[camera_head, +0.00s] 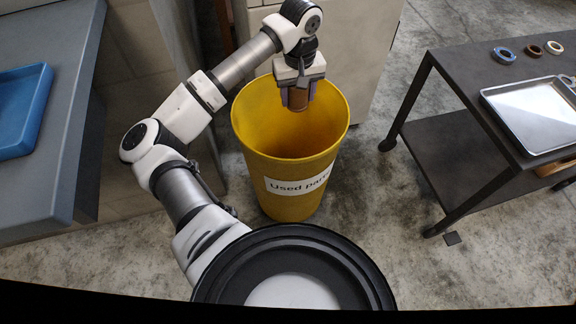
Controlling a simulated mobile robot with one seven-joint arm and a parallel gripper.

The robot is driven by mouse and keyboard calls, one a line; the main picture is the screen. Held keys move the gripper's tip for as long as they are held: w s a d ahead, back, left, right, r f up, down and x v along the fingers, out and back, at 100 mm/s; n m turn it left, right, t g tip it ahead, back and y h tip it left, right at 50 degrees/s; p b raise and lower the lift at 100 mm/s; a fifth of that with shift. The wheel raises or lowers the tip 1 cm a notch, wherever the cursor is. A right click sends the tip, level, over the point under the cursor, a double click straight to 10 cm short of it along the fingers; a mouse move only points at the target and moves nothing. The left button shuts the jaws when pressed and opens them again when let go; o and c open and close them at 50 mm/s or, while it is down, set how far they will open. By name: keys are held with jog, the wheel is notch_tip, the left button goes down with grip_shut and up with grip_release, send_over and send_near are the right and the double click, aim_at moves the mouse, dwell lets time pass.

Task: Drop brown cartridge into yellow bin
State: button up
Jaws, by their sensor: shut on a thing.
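The brown cartridge (298,101) is held between the fingers of my gripper (298,97), its lower end showing below the gripper body. My gripper is shut on it and points down over the mouth of the yellow bin (285,190), toward the back of the rim. The bin stands upright on the floor with a white label reading "Used par…" on its front. The bin's interior looks empty where visible; its far inner wall is partly hidden behind my gripper.
At right, a dark cart (455,75) carries a metal tray (535,113) and several small rings (534,50). A grey bench (75,120) with a blue tray (20,110) is at left. A pale cabinet (350,40) stands behind the bin. Floor is clear between bin and cart.

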jog(key=shift+f+b, duration=0.9)
jog(key=shift+f, duration=1.4)
jog(key=o, duration=1.1)
jog(key=shift+r, duration=0.15)
notch_tip(320, 180, up, 14)
jog(key=shift+f+p, duration=0.15)
jog(key=shift+p, duration=0.9)
